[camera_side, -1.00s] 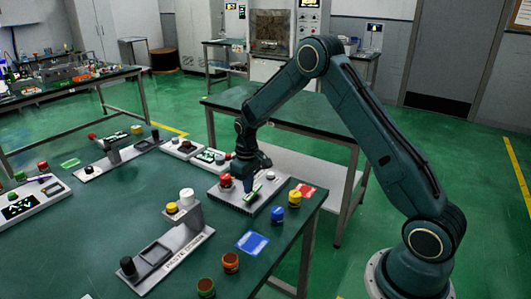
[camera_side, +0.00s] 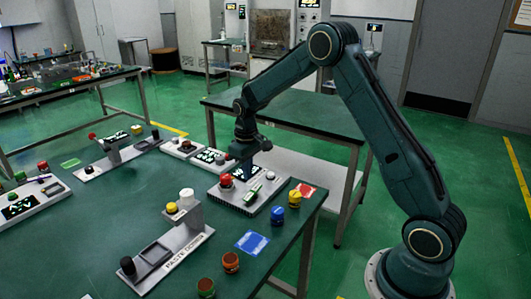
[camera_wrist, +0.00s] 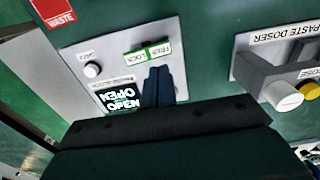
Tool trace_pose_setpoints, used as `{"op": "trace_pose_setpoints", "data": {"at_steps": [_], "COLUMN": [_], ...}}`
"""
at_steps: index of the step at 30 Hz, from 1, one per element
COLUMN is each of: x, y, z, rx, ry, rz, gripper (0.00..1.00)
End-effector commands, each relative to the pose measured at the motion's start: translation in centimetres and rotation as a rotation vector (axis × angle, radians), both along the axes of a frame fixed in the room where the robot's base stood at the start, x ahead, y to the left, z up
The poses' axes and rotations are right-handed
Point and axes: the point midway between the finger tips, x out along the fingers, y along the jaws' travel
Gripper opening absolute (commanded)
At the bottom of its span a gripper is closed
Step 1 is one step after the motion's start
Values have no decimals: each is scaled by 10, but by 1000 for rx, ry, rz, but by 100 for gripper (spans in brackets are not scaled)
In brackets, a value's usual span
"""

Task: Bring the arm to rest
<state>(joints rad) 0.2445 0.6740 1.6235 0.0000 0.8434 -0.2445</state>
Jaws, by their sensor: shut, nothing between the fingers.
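My gripper (camera_side: 241,166) is shut and empty. It hangs just above the grey control panel (camera_side: 226,196) at the table's right side, apart from its surface as far as I can tell. The panel has a red knob (camera_side: 226,181), a small lit display (camera_side: 244,173) and a slim green-marked switch (camera_side: 253,193). In the wrist view my gripper (camera_wrist: 158,70) points over the panel (camera_wrist: 170,32), close to the green FREE/LOCK switch (camera_wrist: 148,50). The display (camera_wrist: 118,100) there reads OPEN, and a white knob (camera_wrist: 92,69) is beside it.
A paste doser (camera_side: 180,243) with a white cap stands in front on the green table (camera_side: 90,235). Blue and yellow jars (camera_side: 278,213) stand to the panel's right. A red waste mat (camera_side: 306,189) lies near the table edge.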

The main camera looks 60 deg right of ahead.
Motion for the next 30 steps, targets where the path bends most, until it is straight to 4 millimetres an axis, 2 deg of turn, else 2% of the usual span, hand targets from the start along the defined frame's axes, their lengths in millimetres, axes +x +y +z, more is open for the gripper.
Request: {"op": "trace_pose_setpoints", "data": {"at_steps": [13,17,23,30], "x": [0,-2,-13,-41], "y": [0,3,13,34], "z": [3,11,40,93], "rx": [0,-2,-9,-19], "ry": [0,-8,-39,-98], "rz": [0,1,2,2], "gripper": [0,0,0,0]}}
